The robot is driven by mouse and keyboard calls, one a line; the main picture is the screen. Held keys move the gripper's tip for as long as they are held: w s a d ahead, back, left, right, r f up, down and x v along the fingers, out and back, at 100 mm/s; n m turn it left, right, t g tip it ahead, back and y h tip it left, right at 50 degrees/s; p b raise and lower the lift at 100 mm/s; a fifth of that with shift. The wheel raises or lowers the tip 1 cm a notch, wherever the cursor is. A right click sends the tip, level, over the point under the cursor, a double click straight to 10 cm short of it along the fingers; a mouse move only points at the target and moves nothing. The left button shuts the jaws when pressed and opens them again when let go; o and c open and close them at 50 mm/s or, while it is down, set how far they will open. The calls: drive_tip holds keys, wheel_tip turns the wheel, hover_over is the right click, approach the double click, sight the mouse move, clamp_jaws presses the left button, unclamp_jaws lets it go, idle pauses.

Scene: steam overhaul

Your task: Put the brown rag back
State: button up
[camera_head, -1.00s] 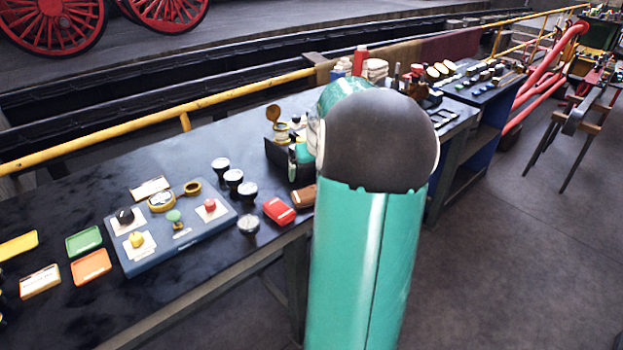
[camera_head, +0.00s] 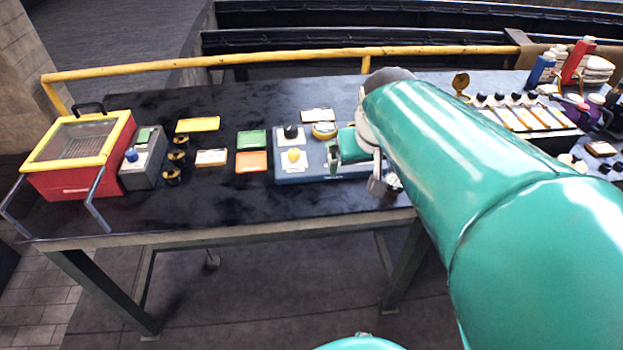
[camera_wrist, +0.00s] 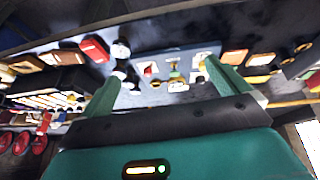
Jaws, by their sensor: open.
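My gripper (camera_head: 358,167) is over the right part of the blue panel on the bench, with its fingers pointing down. In the wrist view its two fingers are spread apart (camera_wrist: 160,78), with nothing between them but the blue panel (camera_wrist: 180,58) beyond. No brown rag is clearly recognisable. A small brown flat thing (camera_head: 602,148) lies at the right of the bench, well away from my gripper; I cannot tell whether it is the rag.
The dark bench (camera_head: 230,205) holds a red box with a yellow lid (camera_head: 85,155), green (camera_head: 252,139) and orange (camera_head: 251,161) trays, and a yellow tray (camera_head: 197,125). Bottles (camera_head: 578,60) and folded white cloths (camera_head: 598,68) stand at the back right. A yellow rail (camera_head: 270,58) runs behind.

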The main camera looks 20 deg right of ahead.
drive_tip(key=s+a+f+n+y, duration=0.1)
drive_tip(key=s+a+n, duration=0.1)
drive_tip(key=s+a, duration=0.6)
drive_tip(key=a, duration=0.2)
drive_tip(key=shift+s+a+t+y, duration=0.35)
drive_tip(key=shift+t+y, duration=0.05)
drive_tip(key=shift+d+f, duration=0.1)
